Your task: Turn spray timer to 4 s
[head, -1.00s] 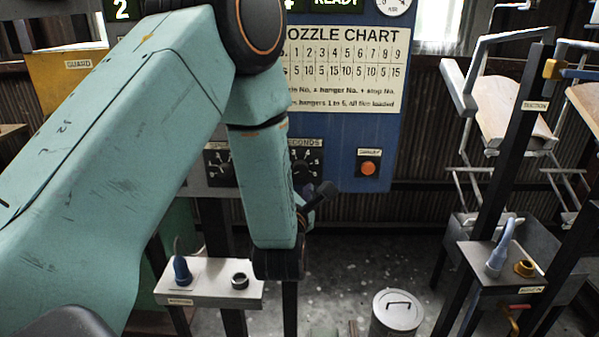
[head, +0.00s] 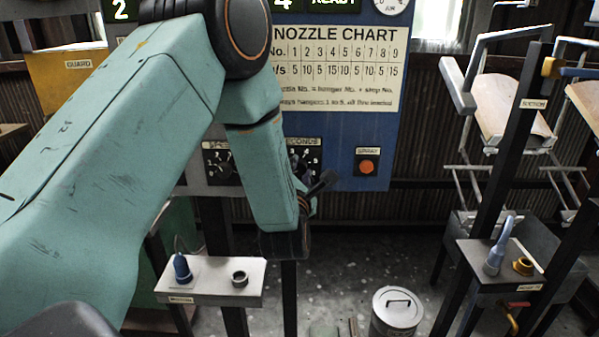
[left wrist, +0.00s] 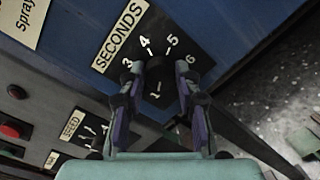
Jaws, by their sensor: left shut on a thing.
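The spray timer is a black dial plate (left wrist: 196,66) labelled SECONDS (left wrist: 122,36) on the blue panel. In the left wrist view the numbers 3, 4, 5 and 6 show around its upper side. Its dark knob (left wrist: 158,82) sits between my left gripper's fingers (left wrist: 160,74), which are shut on it from both sides. The knob's pointer cannot be read clearly. In the head view the dial (head: 308,158) is partly behind my left arm, with my left gripper (head: 322,184) in front of it. My right gripper is not in view.
Left of the timer is a SPEED dial (left wrist: 85,128). An orange button (head: 367,167) is to the right. The nozzle chart (head: 345,70) is above, under a lit READY display (head: 334,4). A small table (head: 215,275) and a lidded bin (head: 397,308) stand below.

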